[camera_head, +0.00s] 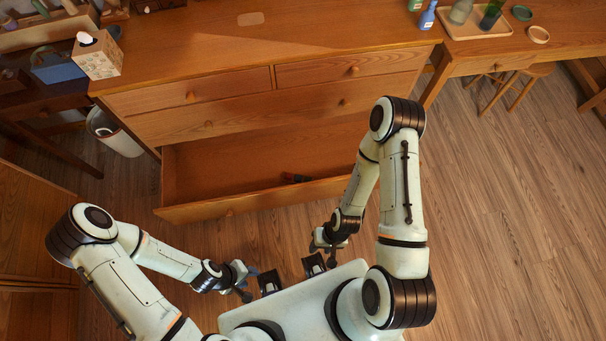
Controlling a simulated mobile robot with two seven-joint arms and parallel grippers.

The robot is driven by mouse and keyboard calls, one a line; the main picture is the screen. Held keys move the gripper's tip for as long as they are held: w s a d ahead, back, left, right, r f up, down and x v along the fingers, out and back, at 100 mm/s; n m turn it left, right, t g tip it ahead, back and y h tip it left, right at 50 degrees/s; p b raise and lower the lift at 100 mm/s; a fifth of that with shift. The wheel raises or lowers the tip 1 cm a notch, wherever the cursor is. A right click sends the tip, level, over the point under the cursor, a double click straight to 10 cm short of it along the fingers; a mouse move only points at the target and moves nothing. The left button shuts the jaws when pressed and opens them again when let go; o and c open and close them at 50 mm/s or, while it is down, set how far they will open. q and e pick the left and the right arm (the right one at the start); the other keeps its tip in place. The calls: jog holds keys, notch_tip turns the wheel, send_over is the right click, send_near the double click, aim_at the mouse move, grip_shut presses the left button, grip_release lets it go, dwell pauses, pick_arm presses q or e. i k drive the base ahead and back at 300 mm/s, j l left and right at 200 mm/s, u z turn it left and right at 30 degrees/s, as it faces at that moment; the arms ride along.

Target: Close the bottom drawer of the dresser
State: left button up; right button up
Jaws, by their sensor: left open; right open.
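The wooden dresser (240,80) stands ahead of me. Its bottom drawer (250,165) is pulled well out, and a small dark object (295,178) lies inside it. The drawer's front panel (235,207) faces me. My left gripper (246,284) is open and empty, below the drawer front in the picture and apart from it. My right gripper (325,243) is open, close to the right end of the drawer front; I cannot tell whether it touches. The drawers above are shut.
A white bin (116,135) stands left of the dresser. A tissue box (97,55) sits near its top left corner. A desk (540,30) with a tray (476,22) and a stool (512,84) is at the right. The wooden floor at the right (510,200) is clear.

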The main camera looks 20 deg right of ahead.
aim_at(230, 175)
jog(key=z, duration=1.55)
jog(key=k+j+z, duration=0.15)
jog(key=j, duration=0.3)
jog(key=k+j+z, duration=0.15)
jog(key=k+j, duration=0.5)
jog(key=j, duration=0.15)
jog(key=k+j+z, duration=0.1)
jog(key=j, duration=0.2)
jog(key=k+j+z, duration=0.15)
jog(key=j, duration=0.2)
